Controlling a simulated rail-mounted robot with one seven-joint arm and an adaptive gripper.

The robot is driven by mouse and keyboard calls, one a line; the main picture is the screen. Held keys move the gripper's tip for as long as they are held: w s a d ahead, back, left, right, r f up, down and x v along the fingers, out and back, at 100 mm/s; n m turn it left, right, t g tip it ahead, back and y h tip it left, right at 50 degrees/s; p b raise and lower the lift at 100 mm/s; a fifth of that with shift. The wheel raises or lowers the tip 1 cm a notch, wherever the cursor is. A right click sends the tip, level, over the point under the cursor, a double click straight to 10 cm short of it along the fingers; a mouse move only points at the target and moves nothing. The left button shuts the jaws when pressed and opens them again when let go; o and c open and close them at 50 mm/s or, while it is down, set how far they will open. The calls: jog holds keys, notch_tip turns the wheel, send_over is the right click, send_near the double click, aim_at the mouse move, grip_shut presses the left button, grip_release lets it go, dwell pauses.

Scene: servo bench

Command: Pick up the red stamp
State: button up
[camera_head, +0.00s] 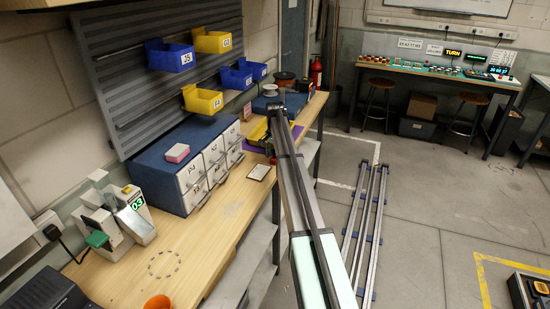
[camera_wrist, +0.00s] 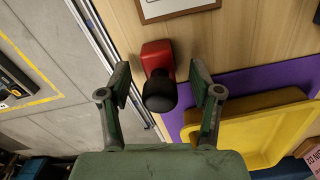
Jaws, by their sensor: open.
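In the wrist view the red stamp (camera_wrist: 156,56) stands on the wooden bench near its edge. It has a red block body and a round black knob (camera_wrist: 160,92) that points toward the camera. My gripper (camera_wrist: 160,82) is open, with one finger on the left of the stamp and one on the right. Gaps show on both sides, so the fingers do not grip it. How far the fingertips are above the knob is hard to tell.
Right of the stamp, a yellow tray (camera_wrist: 254,132) lies on a purple mat (camera_wrist: 236,88), close to my right finger. A framed card (camera_wrist: 174,9) lies beyond the stamp. Floor shows past the bench edge.

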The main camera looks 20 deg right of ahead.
grip_shut()
notch_tip(320, 180, up, 20)
jog(key=b, duration=0.5)
dwell(0.3)
jog(key=c, duration=1)
grip_release()
jog(key=shift+c, duration=0.8)
jog(key=shift+o, duration=0.5)
jog(key=shift+a, duration=0.1)
